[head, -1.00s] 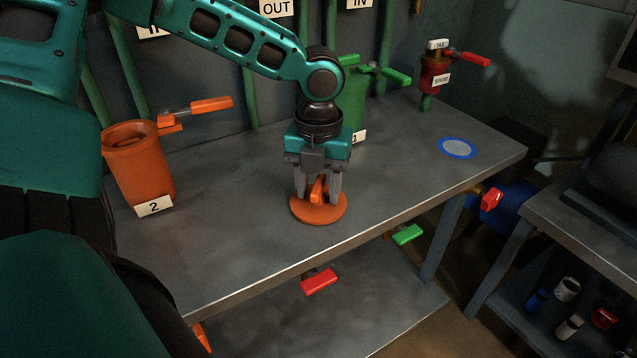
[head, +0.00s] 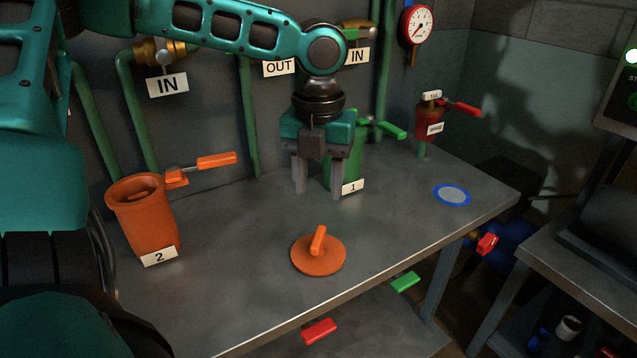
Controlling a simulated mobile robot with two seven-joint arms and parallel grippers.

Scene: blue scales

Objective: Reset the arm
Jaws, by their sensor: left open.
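My left gripper (head: 317,190) points straight down above the metal table (head: 240,290), with its two grey fingers apart and nothing between them. It hangs behind and above the orange lid (head: 318,260), apart from it. The round lid lies flat on the table with its orange handle (head: 319,238) upward. The green container labelled 1 (head: 346,165) stands right behind the gripper and is partly hidden by it. My right gripper is not in view.
An orange container labelled 2 (head: 148,225) stands at the left, its lever handle (head: 216,160) sticking out right. A red container (head: 429,125) and a blue-rimmed disc (head: 452,195) are at the right. Pipes and a gauge (head: 418,25) line the wall. The table's front is mostly clear.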

